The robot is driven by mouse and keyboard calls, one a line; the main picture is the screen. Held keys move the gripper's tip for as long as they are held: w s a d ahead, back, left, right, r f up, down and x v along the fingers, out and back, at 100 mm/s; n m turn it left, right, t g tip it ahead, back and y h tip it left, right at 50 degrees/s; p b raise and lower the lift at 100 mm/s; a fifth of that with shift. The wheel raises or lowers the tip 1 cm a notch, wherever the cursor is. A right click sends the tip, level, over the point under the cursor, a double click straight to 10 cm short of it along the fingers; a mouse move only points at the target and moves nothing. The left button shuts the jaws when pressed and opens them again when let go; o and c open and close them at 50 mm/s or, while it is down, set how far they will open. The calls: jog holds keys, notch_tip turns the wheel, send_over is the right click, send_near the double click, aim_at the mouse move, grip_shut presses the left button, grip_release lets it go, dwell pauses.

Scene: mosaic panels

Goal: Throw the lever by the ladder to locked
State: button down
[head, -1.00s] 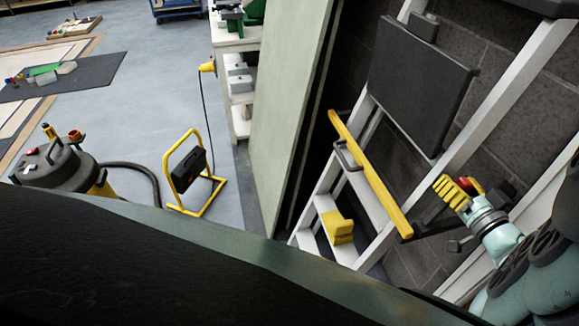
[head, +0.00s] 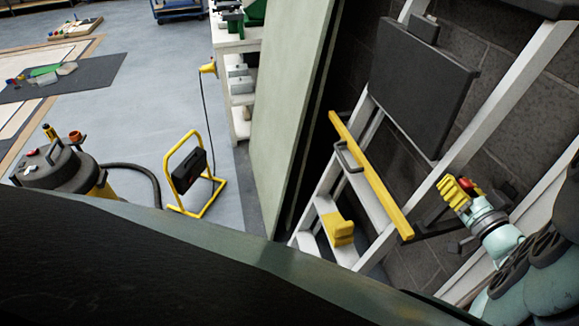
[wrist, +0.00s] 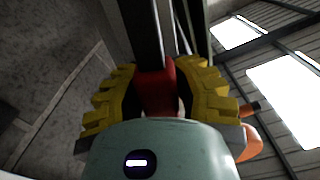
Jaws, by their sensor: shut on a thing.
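The lever's red grip (wrist: 157,88) stands between the yellow ridged fingers of my gripper (wrist: 160,92) in the wrist view, with a dark bar running up from it. My gripper is shut on this grip. In the head view my gripper (head: 461,190) is at the right, beside the ladder (head: 458,165), and only a little of the red grip (head: 468,183) shows past the fingers. Much of the lever is hidden, and I cannot read any locked mark.
A yellow bar (head: 370,175) crosses the white ladder just left of my gripper. A dark panel (head: 420,85) hangs above, against the block wall. A pale green panel (head: 292,110) stands to the left. Open floor (head: 165,90) lies beyond, with a vacuum (head: 60,165) and a yellow stand (head: 190,172).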

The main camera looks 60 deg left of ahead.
jog(key=shift+s+r, duration=0.1)
jog(key=shift+s, duration=0.05)
jog(key=shift+s+a+r+n+p, duration=0.2)
jog(key=shift+s+a+n+p, duration=0.1)
jog(key=shift+s+n, duration=0.4)
jog(key=s+a+f+n+b, duration=0.2)
jog(key=s+a+n+b, duration=0.1)
jog(key=s+n+b, duration=0.3)
jog(key=s+n, duration=0.2)
jog(key=n, duration=0.2)
jog(key=shift+f+n, duration=0.15)
jog(key=shift+n, duration=0.25)
jog(key=shift+s, duration=0.1)
jog(key=c, duration=0.7)
grip_release()
jog(key=shift+d+f, duration=0.1)
